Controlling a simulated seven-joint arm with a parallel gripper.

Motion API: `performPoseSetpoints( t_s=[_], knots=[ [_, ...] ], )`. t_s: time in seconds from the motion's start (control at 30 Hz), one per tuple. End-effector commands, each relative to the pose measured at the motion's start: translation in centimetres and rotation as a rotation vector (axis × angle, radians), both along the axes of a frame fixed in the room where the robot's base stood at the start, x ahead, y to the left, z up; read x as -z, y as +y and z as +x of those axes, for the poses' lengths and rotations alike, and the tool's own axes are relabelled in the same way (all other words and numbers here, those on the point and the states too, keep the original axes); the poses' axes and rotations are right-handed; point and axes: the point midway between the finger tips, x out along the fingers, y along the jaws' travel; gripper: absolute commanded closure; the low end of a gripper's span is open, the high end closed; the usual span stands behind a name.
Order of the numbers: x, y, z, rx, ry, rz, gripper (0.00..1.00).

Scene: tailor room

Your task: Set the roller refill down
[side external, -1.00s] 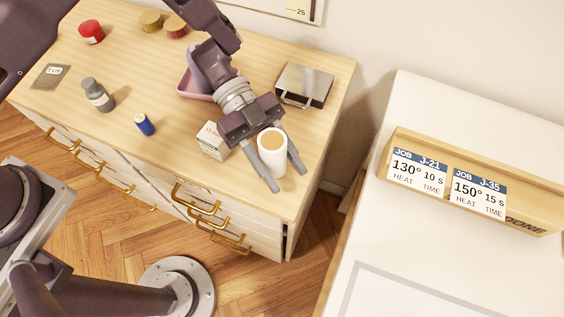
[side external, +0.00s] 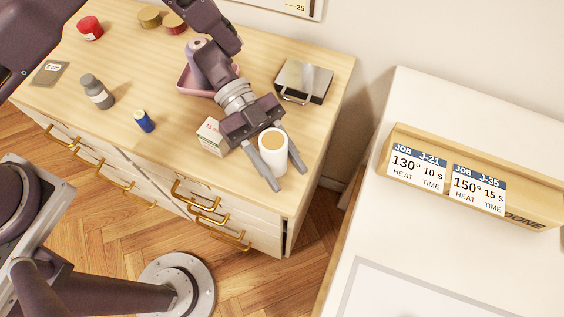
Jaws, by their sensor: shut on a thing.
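The roller refill (side external: 273,156) is a white upright cylinder with a tan top, near the front right corner of the wooden-topped cabinet (side external: 100,40). My gripper (side external: 285,178) comes in from the upper left with one finger on each side of the roll, shut on it. The fingertips reach past the roll toward the cabinet's front edge. The roll's underside is hidden, so I cannot tell whether it touches the top.
A small white box (side external: 211,138) stands close left of my gripper. A blue spool (side external: 144,121), a grey bottle (side external: 97,91), a pink tray (side external: 187,88) and a metal case (side external: 303,82) are farther off. A white table (side external: 400,225) with job cards stands right, across a gap.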

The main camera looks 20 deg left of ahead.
Motion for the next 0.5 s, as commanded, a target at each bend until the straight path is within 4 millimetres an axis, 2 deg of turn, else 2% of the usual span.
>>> performPoseSetpoints(
  t_s=[0.03,0.13,0.4,0.5],
  knots=[
    [0.90,0.41,-0.03,0.002,-0.010,0.016,0.52],
    [0.95,0.47,-0.04,0.003,-0.010,0.017,0.32],
    [0.99,0.59,-0.04,0.004,-0.011,0.020,0.32],
    [0.16,0.59,-0.02,0.004,-0.011,0.019,0.32]
  ],
)
